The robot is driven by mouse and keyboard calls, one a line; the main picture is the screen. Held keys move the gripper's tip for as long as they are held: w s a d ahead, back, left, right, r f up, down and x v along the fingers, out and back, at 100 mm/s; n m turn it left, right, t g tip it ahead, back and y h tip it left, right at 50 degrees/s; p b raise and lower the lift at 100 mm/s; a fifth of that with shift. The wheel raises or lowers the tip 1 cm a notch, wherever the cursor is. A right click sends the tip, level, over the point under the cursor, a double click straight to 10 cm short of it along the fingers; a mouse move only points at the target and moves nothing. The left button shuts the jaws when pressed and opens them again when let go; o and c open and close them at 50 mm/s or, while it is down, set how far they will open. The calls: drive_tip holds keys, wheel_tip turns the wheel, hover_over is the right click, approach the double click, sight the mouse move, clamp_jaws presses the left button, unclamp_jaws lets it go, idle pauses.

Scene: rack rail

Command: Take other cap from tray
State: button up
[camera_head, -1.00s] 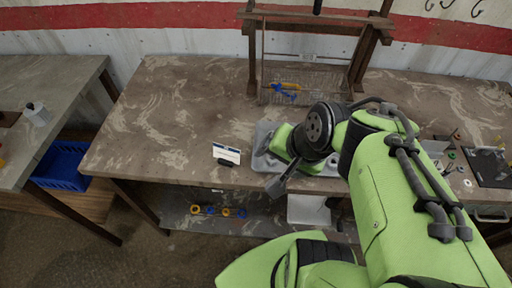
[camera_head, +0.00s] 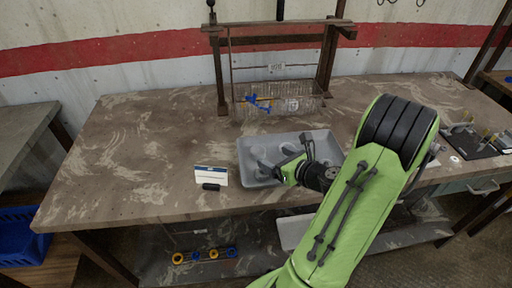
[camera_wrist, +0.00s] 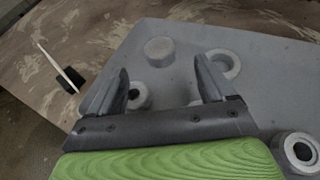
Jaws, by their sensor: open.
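The grey tray (camera_head: 258,146) lies on the workbench near its front edge. My gripper (camera_head: 272,171) is over the tray's left part, open and empty. In the wrist view my gripper (camera_wrist: 163,84) has its two fingers spread, pointing into the tray (camera_wrist: 275,85). A closed-topped round grey piece (camera_wrist: 159,48), which looks like a cap, sits beyond and between the fingertips. A grey ring-shaped piece (camera_wrist: 142,97) is partly hidden by the left finger. Another ring (camera_wrist: 227,65) lies beyond the right finger. A taller holed piece (camera_wrist: 300,152) stands at lower right.
A white card on a black stand (camera_head: 211,178) stands left of the tray. A wire basket with blue and yellow items (camera_head: 265,103) hangs on a wooden rack (camera_head: 221,75) behind. A dark board with upright pegs (camera_head: 472,143) lies at right. The bench's left part is clear.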

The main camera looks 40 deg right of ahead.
sight(259, 151)
drive_tip(key=b+x, duration=0.2)
drive_tip(key=x, duration=0.6)
drive_tip(key=shift+a+f, duration=0.1)
drive_tip(key=shift+f, duration=0.05)
drive_tip(key=c, duration=1.1)
